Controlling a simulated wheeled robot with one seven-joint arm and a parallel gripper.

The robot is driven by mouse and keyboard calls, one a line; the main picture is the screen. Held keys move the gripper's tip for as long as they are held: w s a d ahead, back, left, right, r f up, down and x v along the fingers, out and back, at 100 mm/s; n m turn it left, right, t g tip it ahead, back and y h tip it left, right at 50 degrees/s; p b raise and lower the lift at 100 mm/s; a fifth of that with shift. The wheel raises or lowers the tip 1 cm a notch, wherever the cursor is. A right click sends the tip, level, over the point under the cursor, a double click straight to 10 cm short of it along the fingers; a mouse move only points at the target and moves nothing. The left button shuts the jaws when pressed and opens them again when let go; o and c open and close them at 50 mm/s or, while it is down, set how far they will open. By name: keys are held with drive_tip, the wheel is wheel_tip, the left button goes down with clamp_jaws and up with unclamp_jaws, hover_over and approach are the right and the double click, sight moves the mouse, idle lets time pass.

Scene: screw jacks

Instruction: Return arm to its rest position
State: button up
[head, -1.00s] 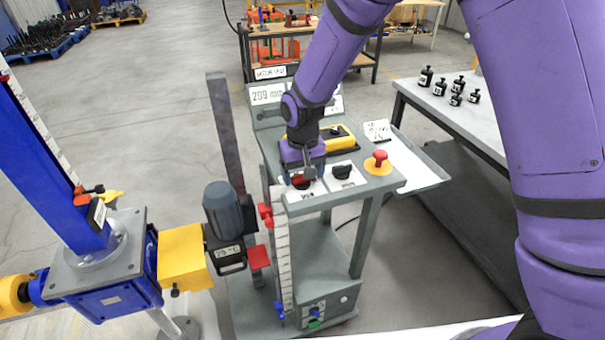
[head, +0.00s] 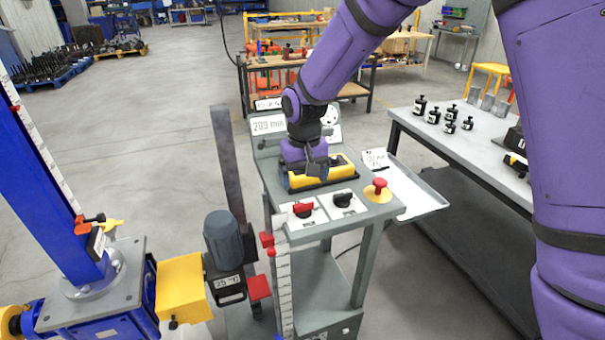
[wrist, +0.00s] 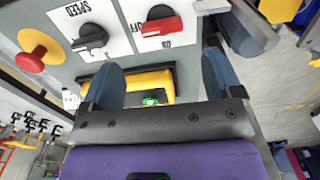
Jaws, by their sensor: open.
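My purple arm reaches down to the grey control stand (head: 335,222). My gripper (head: 314,168) is in front of and above the yellow box (head: 338,168) on the stand's top. In the wrist view my gripper (wrist: 160,85) shows two blue-grey fingers spread apart with nothing between them. Beyond the fingers lie the yellow box (wrist: 142,84) with a green button, the red-handled knob (wrist: 160,24) and the black speed knob (wrist: 90,38). Whether the fingers touch the box cannot be told.
A red mushroom button (head: 379,186) sits at the stand's right corner. A blue screw jack (head: 95,295) with a tall column stands at left, a dark motor (head: 223,240) beside it. A table with black weights (head: 434,116) is at right. Open floor lies at left.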

drive_tip(key=s+d+r+m+t, duration=0.1)
drive_tip(key=s+d+r, duration=0.4)
drive_tip(key=d+r, duration=0.25)
drive_tip(key=s+d+r+t, duration=0.1)
drive_tip(key=s+d+r, duration=0.3)
drive_tip(key=d+r, duration=0.4)
drive_tip(key=s+d+r+m+t, duration=0.1)
drive_tip(key=s+d+r, duration=0.2)
drive_tip(key=s, duration=0.6)
drive_tip(key=s+d+r+m+t, duration=0.1)
drive_tip(key=s+d+r+t, duration=0.1)
drive_tip(key=s+d, duration=0.4)
drive_tip(key=s+r, duration=0.1)
drive_tip(key=s, duration=0.2)
drive_tip(key=shift+s+d+r, duration=0.25)
drive_tip(key=shift+s+d, duration=0.05)
